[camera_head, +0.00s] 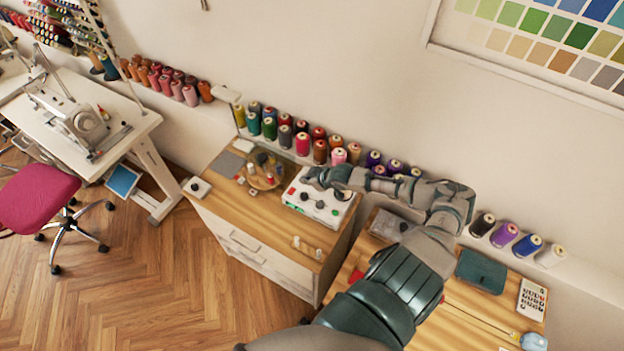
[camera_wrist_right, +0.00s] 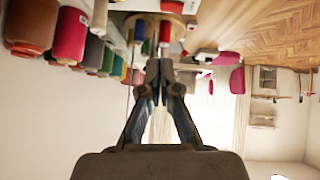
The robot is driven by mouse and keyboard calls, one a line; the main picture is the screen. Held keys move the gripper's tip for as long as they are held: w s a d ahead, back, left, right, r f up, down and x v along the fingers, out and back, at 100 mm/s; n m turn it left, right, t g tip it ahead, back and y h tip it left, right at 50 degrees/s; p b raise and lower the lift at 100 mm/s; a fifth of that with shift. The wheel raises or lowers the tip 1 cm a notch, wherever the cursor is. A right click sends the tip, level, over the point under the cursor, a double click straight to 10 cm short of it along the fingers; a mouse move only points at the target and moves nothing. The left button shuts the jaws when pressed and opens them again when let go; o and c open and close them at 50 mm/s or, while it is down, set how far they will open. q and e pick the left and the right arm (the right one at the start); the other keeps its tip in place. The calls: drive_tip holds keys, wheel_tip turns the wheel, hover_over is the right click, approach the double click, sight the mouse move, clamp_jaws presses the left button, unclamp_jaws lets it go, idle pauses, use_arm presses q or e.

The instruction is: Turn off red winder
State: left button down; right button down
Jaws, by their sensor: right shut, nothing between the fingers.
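A white winder box (camera_head: 318,204) with dark knobs and small green and red parts on its top stands on the wooden cabinet top. My right arm reaches over from the lower right. My right gripper (camera_head: 312,178) is at the back left edge of the white box, just above it, and hides part of its top. In the right wrist view, which is turned upside down, the right gripper (camera_wrist_right: 160,70) has its fingertips together with nothing held. A small red part (camera_wrist_right: 164,32) shows just beyond the fingertips. I cannot tell whether the fingers touch the box. My left gripper is out of view.
A round wooden tray (camera_head: 266,180) with small items stands left of the box. Thread spools (camera_head: 302,144) line the ledge behind. A wooden table (camera_head: 470,308) with a green folded cloth (camera_head: 482,270) is at the right. A pink chair (camera_head: 38,202) stands far left.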

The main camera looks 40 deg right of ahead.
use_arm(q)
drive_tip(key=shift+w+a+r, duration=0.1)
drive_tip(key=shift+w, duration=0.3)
use_arm(e)
drive_tip(key=v, duration=0.3)
drive_tip(key=shift+w+d+r, duration=0.1)
drive_tip(key=shift+r, duration=0.05)
drive_tip(key=shift+d, duration=0.1)
